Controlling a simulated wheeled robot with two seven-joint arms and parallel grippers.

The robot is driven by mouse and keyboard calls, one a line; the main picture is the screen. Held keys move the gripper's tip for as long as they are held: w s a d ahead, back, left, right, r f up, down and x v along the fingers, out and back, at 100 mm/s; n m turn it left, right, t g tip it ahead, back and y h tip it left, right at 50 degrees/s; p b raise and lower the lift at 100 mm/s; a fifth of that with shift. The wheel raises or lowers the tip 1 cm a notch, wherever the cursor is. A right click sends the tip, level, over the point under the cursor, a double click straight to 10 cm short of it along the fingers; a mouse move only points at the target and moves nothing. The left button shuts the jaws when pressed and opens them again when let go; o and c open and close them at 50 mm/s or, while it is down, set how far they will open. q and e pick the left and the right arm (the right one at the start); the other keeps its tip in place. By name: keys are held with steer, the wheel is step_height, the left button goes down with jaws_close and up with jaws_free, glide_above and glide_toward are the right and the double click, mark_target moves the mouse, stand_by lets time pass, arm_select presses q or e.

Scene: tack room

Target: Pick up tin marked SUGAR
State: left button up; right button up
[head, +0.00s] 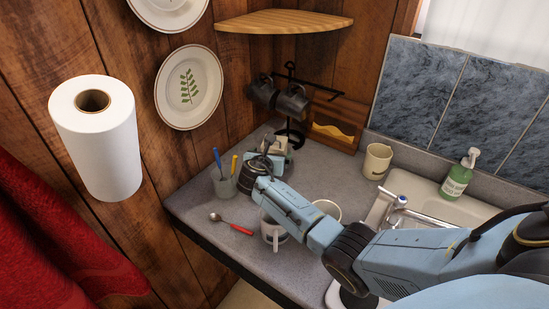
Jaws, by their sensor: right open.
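My right arm comes in from the right and reaches across the counter. Its right gripper (267,150) is at the back-left corner, open. A small pale, partly teal object (281,146) is right at the fingertips, partly hidden by them; I cannot tell whether they touch it. I can read no SUGAR marking in this view, so I cannot tell which thing is the sugar tin. A cream container (377,161) stands at the back, left of the sink, with its marking too small to read. My left gripper is not in view.
A utensil cup (223,185), red-handled spoon (231,224) and white mug (272,232) are near the arm. A dark mug rack (291,95) stands behind under a wooden corner shelf (283,21). A soap bottle (459,175) and tap (398,204) are right.

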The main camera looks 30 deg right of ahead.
steer(key=shift+b+x, duration=0.85)
steer(key=shift+x, duration=1.85)
steer(key=shift+s, duration=0.15)
steer(key=c, duration=1.9)
steer(key=shift+r, duration=0.1)
steer(key=shift+c, duration=0.4)
steer(key=shift+r, duration=0.1)
